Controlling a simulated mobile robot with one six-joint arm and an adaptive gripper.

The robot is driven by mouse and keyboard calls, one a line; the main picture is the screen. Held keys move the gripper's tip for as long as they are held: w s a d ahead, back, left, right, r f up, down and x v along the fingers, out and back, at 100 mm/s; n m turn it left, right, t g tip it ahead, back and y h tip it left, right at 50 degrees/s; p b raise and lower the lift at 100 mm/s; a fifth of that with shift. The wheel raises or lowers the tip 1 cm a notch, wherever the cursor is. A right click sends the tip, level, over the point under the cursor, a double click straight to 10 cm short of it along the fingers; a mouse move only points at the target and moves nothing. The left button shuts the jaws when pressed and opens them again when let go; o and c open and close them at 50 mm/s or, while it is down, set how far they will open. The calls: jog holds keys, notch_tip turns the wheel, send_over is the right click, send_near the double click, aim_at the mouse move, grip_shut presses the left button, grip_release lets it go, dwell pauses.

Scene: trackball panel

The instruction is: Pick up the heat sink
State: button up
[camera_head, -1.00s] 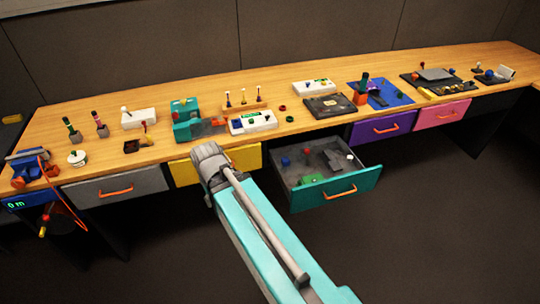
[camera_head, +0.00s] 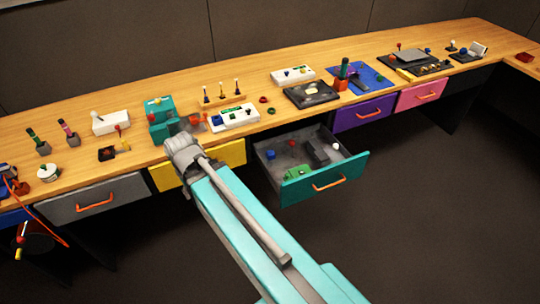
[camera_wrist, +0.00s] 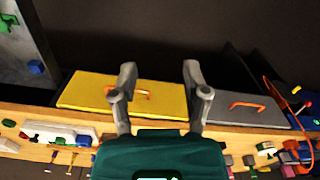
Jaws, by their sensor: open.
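I cannot tell for sure which thing is the heat sink. A dark grey blocky piece (camera_head: 316,152) lies in the open teal-fronted drawer (camera_head: 297,196) and may be it. Around it in the drawer are a blue cube (camera_head: 271,155), a green part (camera_head: 296,173), a small red piece and a white ball. My gripper (camera_wrist: 159,68) is open and empty in the wrist view, in front of the shut yellow drawer (camera_wrist: 82,92). The open drawer shows only in part at the wrist view's upper left, with the blue cube (camera_wrist: 36,67). In the head view my arm hides the gripper.
The long wooden bench (camera_head: 75,112) holds a teal machine (camera_head: 161,122), a white button panel (camera_head: 233,117), a blue mat (camera_head: 370,77) and small parts. Shut grey (camera_head: 75,207), purple (camera_head: 350,113) and pink drawers line its front. The floor right of the open drawer is clear.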

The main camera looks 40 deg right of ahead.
jog(key=shift+o, duration=1.1)
jog(key=shift+d, duration=0.1)
jog(key=shift+o, duration=0.4)
jog(key=shift+w+d+f+b, duration=0.2)
jog(key=shift+w+f+b, duration=0.05)
jog(key=shift+b, duration=0.05)
jog(key=n+g+h+b, duration=0.1)
jog(key=n+h+b, duration=0.5)
jog(key=n+b, duration=1.2)
send_near(271, 155)
jog(key=w+f+m+b, duration=0.1)
jog(key=w+d+f+m+b, duration=0.1)
jog(key=m+b, duration=0.1)
jog(key=shift+w+d+f, duration=0.1)
jog(key=shift+d+f, duration=0.1)
jog(key=shift+f, duration=0.05)
jog(key=shift+d, duration=0.45)
jog(key=shift+f, duration=0.1)
